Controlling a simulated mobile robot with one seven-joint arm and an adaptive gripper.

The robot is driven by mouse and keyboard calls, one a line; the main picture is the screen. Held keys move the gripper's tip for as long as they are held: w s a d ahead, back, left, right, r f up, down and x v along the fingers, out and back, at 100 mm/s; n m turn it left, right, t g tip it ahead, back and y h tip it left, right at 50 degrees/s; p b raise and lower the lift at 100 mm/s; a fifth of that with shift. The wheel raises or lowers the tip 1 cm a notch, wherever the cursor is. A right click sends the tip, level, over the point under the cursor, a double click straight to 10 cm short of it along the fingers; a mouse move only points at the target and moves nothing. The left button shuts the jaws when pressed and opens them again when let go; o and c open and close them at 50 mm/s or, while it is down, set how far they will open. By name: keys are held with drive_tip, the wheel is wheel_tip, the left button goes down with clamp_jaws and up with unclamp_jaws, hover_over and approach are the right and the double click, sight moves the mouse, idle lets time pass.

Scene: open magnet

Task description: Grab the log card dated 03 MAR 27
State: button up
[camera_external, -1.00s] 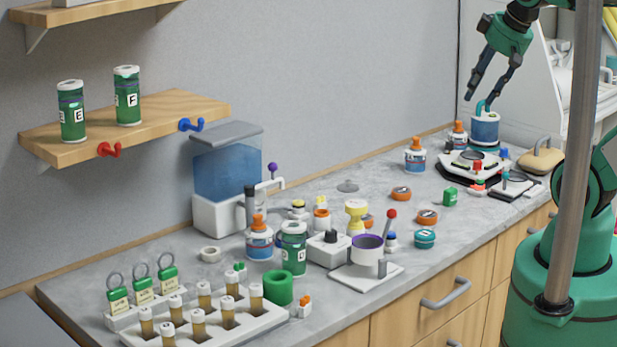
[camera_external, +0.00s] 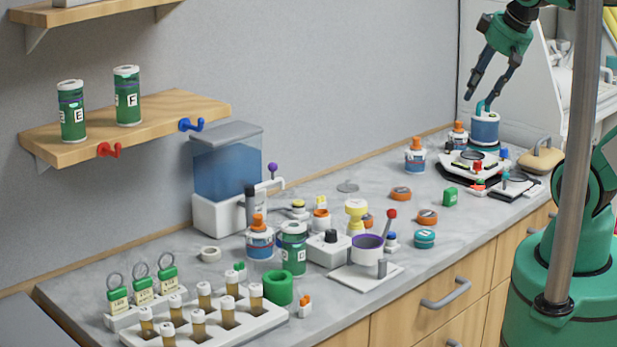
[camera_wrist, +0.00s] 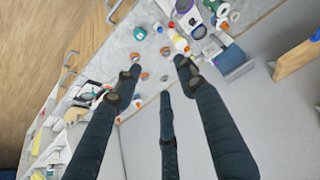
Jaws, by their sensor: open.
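Three log cards stand upright in a row in a pale holder (camera_external: 150,309) at the near left end of the counter: a left card (camera_external: 118,300), a middle card (camera_external: 143,289) and a right card (camera_external: 167,276). Each has a green top, a pale label and a grey ring above. The dates are too small to read. My gripper (camera_external: 479,99) is open and empty, high over the far right end of the counter, well away from the cards. In the wrist view my gripper (camera_wrist: 158,76) shows its dark fingers spread, and I cannot make out the cards there.
A rack of capped vials (camera_external: 228,322) stands right beside the card holder. A green ring (camera_external: 279,288), bottles, a blue water tank (camera_external: 228,172) and a white stand with a cup (camera_external: 365,275) crowd the middle. A wooden shelf (camera_external: 180,117) juts from the wall above.

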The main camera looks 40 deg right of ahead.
idle(0.4)
drive_tip(key=c, duration=0.3)
drive_tip(key=shift+c, duration=0.2)
